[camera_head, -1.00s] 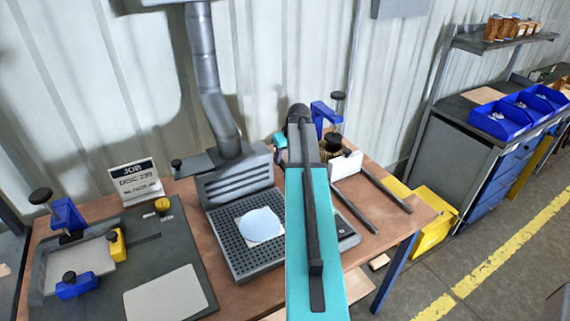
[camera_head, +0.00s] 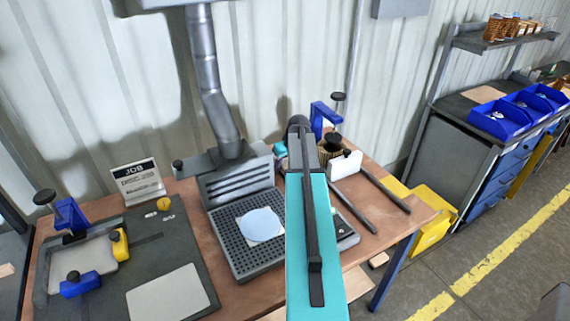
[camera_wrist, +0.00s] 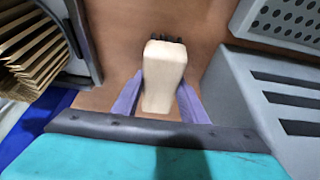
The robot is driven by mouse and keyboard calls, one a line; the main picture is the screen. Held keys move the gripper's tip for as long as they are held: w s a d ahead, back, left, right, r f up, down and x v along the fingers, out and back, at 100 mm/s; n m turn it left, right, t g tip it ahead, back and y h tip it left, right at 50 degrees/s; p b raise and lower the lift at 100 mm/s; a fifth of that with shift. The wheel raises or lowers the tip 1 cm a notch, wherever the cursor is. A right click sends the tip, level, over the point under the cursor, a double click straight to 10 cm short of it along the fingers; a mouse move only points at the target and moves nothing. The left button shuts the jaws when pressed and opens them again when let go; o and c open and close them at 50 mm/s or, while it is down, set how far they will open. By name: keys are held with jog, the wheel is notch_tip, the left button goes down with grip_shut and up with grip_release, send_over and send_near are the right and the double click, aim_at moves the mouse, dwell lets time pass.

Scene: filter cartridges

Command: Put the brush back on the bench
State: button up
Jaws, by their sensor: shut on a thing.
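The brush (camera_wrist: 163,78) shows in the wrist view as a pale wooden block with dark bristles at its far end. My gripper (camera_wrist: 160,95) is shut on it, with one purple finger on each side. The brown bench (camera_wrist: 112,99) lies behind the brush; I cannot tell whether they touch. In the head view the wooden bench (camera_head: 272,284) runs along the wall, and my teal arm hides the gripper and the brush.
A perforated tray (camera_head: 228,247) with a pale disc (camera_head: 260,225) stands left of my arm. A grey slotted hood (camera_wrist: 292,112) is close on the right in the wrist view. A pleated filter (camera_wrist: 30,52) and its clamp are close on the left. Two dark rails (camera_head: 386,192) lie at right.

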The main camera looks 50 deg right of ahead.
jog(key=shift+f, duration=0.15)
jog(key=o, duration=1.1)
jog(key=shift+r, duration=0.25)
jog(key=b+v, duration=0.3)
jog(key=v, duration=0.8)
jog(key=shift+r, duration=0.4)
jog(key=shift+s, duration=0.15)
